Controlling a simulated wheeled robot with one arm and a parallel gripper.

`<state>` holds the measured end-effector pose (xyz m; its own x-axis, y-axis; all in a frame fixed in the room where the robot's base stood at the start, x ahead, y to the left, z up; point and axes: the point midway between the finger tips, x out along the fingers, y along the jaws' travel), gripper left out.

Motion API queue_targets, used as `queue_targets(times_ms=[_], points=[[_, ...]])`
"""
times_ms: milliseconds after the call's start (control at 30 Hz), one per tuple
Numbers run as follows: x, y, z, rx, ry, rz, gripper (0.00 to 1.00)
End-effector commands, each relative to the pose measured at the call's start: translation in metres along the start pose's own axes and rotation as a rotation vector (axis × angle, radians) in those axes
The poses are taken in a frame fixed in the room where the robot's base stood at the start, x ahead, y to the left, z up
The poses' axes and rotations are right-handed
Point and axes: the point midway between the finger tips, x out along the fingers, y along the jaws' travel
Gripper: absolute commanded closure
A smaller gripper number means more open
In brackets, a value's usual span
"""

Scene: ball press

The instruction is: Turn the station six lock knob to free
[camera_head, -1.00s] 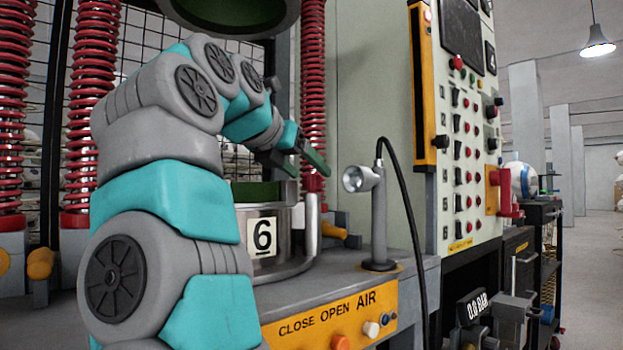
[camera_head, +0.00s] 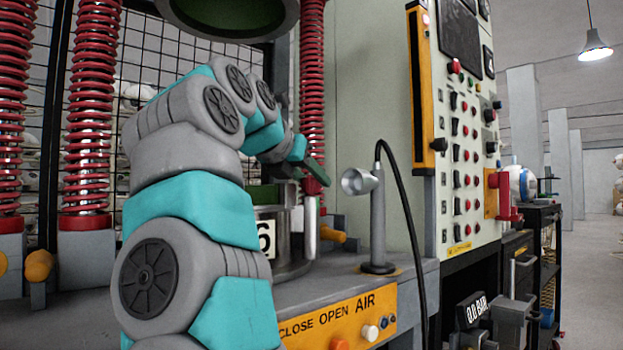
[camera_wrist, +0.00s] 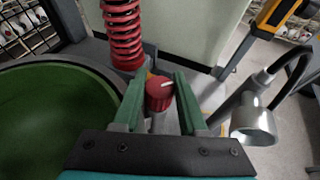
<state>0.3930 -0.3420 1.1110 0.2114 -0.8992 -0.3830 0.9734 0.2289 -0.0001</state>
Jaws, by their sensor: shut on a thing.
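The red lock knob (camera_wrist: 160,92) stands on a metal post beside the round green-lined pot (camera_wrist: 50,115). In the wrist view my gripper (camera_wrist: 158,84) has one green finger on each side of the knob and is shut on it. In the head view my gripper (camera_head: 308,172) is at the knob (camera_head: 314,187), right of the station six pot (camera_head: 288,262). The pot's "6" label (camera_head: 265,240) is partly hidden by my arm.
A lamp on a grey post (camera_head: 378,215) stands close to the right of the knob. A red spring (camera_head: 312,75) rises behind it. A dark green round part (camera_head: 230,15) hangs above my arm. A control panel (camera_head: 468,130) is farther right.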

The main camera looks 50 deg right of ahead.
Motion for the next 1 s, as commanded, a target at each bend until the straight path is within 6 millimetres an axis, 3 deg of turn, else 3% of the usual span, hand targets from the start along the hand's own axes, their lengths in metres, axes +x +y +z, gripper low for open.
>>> queue_targets(times_ms=[133,567,1000], points=[[-0.0001,0.0001,0.0001,0.0,0.0,0.0,1.0],[0.0,-0.0012,0.0001,-0.007,0.0,0.026,1.0],[-0.0006,-0.0003,0.0007,-0.078,-0.002,0.203,1.0]])
